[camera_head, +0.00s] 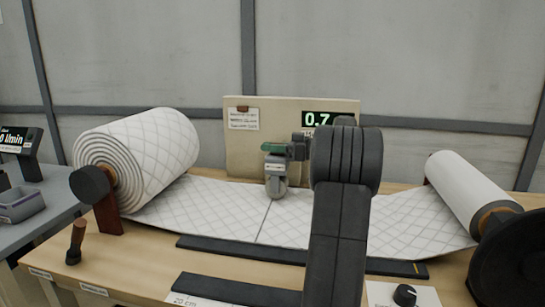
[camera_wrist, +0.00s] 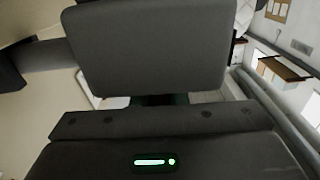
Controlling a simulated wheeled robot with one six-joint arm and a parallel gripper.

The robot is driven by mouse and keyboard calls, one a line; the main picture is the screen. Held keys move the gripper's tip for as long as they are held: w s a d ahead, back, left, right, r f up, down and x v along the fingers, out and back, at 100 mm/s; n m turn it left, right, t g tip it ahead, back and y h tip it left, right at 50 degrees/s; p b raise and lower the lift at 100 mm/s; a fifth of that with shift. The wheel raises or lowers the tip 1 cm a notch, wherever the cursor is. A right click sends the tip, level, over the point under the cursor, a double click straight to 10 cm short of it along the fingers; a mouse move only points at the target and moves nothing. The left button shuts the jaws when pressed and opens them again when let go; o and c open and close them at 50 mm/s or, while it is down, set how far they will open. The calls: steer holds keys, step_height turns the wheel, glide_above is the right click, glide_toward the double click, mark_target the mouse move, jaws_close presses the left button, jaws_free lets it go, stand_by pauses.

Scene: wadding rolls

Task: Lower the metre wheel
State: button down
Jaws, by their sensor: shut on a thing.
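The metre wheel (camera_head: 276,183) is a grey wheel in a bracket, in the middle of the head view, over the quilted white wadding (camera_head: 220,210). I cannot tell if its rim touches the wadding. A green handle (camera_head: 272,147) tops it. My gripper (camera_head: 287,149) comes from the right, behind my arm, and is shut on the green handle. In the wrist view the dark gripper body hides nearly all of the handle; only a dark green sliver (camera_wrist: 172,99) shows.
A beige panel behind carries a display (camera_head: 325,118) reading 0.7, partly hidden by my arm. A thick wadding roll (camera_head: 150,160) stands at left, a thinner roll (camera_head: 465,190) at right. A dark bar (camera_head: 235,248) crosses the front. A knob (camera_head: 404,295) sits at front right.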

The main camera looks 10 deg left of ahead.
steer(key=shift+s+f+n+b, duration=0.15)
steer(key=shift+f+n+b, duration=0.3)
steer(key=shift+b, duration=0.35)
steer(key=shift+f, duration=0.15)
steer(key=c, duration=1.4)
jaws_free()
steer(key=shift+c, duration=0.2)
steer(key=d+p, duration=0.1)
steer(key=d, duration=1.3)
steer(key=shift+a, duration=0.15)
